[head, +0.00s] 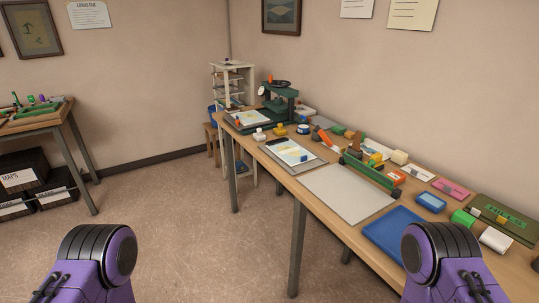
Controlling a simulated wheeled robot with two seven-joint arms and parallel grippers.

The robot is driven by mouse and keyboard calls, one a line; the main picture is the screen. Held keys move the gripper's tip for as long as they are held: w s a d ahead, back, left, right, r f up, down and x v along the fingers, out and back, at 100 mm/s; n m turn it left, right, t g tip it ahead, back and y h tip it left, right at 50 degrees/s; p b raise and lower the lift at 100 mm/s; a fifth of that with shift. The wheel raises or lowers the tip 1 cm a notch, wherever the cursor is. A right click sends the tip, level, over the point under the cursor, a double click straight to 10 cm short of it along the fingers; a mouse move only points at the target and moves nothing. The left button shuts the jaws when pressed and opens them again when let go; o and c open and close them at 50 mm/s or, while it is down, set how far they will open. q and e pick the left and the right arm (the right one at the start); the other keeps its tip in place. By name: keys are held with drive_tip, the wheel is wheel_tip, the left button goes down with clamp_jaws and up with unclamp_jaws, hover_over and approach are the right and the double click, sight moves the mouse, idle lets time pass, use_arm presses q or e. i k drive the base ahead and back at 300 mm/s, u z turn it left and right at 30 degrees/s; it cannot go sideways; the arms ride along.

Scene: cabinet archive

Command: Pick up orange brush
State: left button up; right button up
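Several small orange things lie on the long wooden table (318,183) at the right. A slanted orange piece (325,138) near the middle of the table has the most brush-like shape, but it is too small to be sure. A more upright red-orange piece (355,137) stands just right of it, by the green bar. My purple arms show at the lower left and lower right edges. Neither gripper is in view, and nothing shows whether they hold anything.
A green press (283,100) stands at the table's far end, before a white shelf rack (233,82). A green bar (370,173), grey mat (346,192) and blue mat (396,235) lie nearer. Another table (37,122) stands left. The floor between is clear.

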sight(325, 137)
drive_tip(key=u, duration=1.05)
drive_tip(key=i, duration=2.3)
drive_tip(key=z, duration=2.7)
